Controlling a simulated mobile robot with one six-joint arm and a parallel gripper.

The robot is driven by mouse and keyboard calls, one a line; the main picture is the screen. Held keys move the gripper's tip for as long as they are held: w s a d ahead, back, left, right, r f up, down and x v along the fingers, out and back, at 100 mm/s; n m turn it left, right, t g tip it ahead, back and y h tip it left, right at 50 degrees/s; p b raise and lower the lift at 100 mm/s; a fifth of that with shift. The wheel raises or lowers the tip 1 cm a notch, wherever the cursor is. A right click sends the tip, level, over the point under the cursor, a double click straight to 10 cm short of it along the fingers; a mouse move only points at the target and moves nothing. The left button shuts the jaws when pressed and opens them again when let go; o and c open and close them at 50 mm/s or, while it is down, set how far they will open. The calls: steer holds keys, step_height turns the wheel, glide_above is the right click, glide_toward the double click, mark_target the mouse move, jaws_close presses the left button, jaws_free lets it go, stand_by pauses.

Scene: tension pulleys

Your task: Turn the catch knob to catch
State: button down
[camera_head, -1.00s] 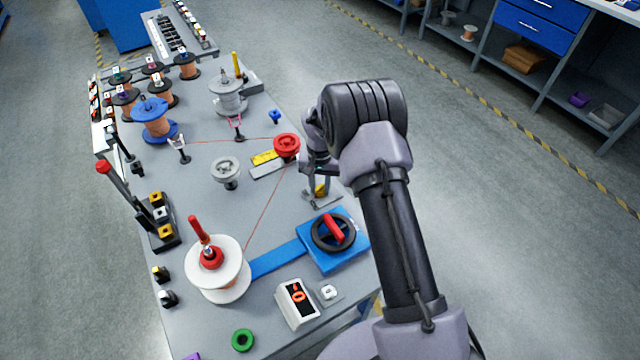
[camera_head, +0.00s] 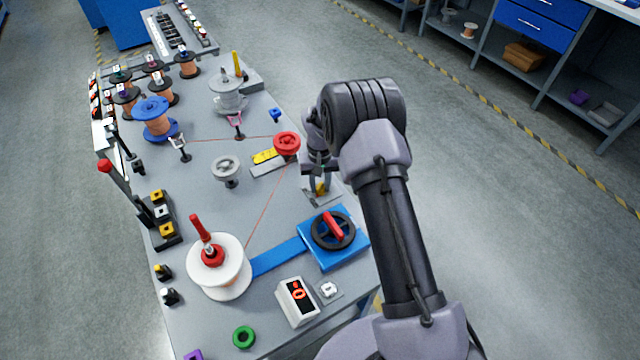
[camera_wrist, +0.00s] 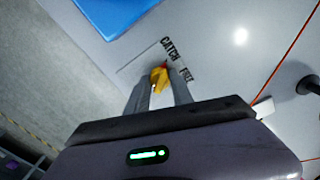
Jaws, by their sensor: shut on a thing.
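The catch knob is yellow with a red mark and sits on a grey plate near the table's right edge. It shows in the head view (camera_head: 321,187) and in the wrist view (camera_wrist: 159,76). The plate carries the words CATCH and FREE (camera_wrist: 177,60) beside the knob. My gripper (camera_wrist: 160,86) points down at the knob, with its two fingers on either side of it, shut on it. In the head view my gripper (camera_head: 319,185) is partly hidden by my arm. The knob's exact angle is hard to tell because the fingers cover part of it.
A blue base with a black handwheel and red handle (camera_head: 334,230) stands just in front of the knob. A red pulley (camera_head: 286,144) stands behind to the left, with a red wire running past it. A grey pulley (camera_head: 227,169) stands further left. Open floor lies right of the table.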

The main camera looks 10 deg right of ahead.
mark_target(320, 185)
steer(key=c, duration=1.1)
jaws_free()
step_height(320, 185, up, 18)
steer(key=p, duration=0.5)
steer(key=shift+f, duration=0.25)
